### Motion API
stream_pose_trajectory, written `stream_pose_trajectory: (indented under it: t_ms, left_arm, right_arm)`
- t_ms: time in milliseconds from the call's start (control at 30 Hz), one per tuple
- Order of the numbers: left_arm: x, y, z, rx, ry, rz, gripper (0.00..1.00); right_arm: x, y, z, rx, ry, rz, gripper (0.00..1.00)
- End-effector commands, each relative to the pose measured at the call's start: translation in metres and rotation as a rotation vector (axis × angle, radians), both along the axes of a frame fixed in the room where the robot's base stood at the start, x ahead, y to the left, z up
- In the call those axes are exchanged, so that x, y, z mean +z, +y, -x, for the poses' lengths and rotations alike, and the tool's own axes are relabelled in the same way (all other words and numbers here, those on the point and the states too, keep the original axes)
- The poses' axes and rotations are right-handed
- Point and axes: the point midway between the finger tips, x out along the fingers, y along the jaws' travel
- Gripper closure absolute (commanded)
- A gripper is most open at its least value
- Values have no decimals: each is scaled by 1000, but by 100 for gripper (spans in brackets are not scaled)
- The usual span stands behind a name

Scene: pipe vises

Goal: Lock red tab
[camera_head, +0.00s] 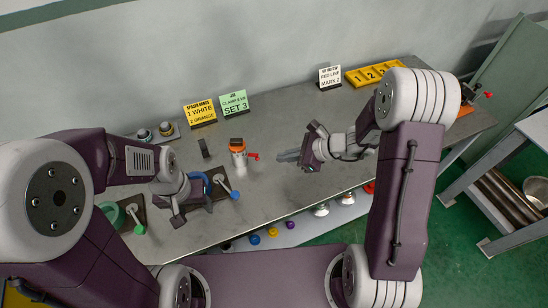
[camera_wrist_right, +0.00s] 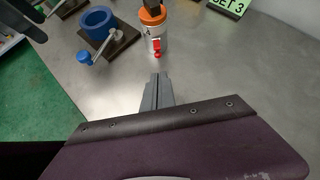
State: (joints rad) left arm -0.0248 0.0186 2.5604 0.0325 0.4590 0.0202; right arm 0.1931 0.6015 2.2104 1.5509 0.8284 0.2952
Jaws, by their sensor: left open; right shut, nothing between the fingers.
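The red tab (camera_head: 253,156) sticks out from the side of an upright white canister (camera_head: 239,164) with an orange top. In the right wrist view the tab (camera_wrist_right: 157,48) points from the canister (camera_wrist_right: 154,32) toward my right gripper (camera_wrist_right: 158,78). In the head view my right gripper (camera_head: 280,157) is shut and empty, a short gap to the right of the tab. My left gripper (camera_head: 190,208) is open beside the blue ring vise (camera_head: 207,183); its fingers are partly hidden.
The blue vise's handle ends in a blue knob (camera_head: 235,195). A green ring vise (camera_head: 112,212) stands at the left, partly behind my left arm. Signs (camera_head: 234,104) and a yellow numbered rack (camera_head: 372,75) stand at the back.

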Motion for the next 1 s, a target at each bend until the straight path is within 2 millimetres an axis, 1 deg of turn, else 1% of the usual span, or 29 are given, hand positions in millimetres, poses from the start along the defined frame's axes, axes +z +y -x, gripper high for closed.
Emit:
stream_pose_trajectory:
  t_ms: [33, 200, 300, 433, 600, 867, 1000]
  left_arm:
    - [-3, 0, 0, 0, 0, 0, 42]
    - [-6, 0, 0, 0, 0, 0, 42]
    - [-8, 0, 0, 0, 0, 0, 42]
    - [-8, 0, 0, 0, 0, 0, 42]
    - [-8, 0, 0, 0, 0, 0, 42]
    - [-8, 0, 0, 0, 0, 0, 42]
    - [-5, 0, 0, 0, 0, 0, 42]
  right_arm:
    - [-7, 7, -2, 4, 2, 0, 100]
    - [-30, 31, -13, 4, 3, 0, 100]
    - [-42, 43, -20, 4, 3, 0, 100]
    - [-52, 54, -26, 2, 1, 2, 100]
    - [-57, 60, -30, 0, 0, 1, 100]
    - [-57, 60, -30, 0, 0, 1, 100]
    - [-55, 60, -30, 1, 3, 8, 100]
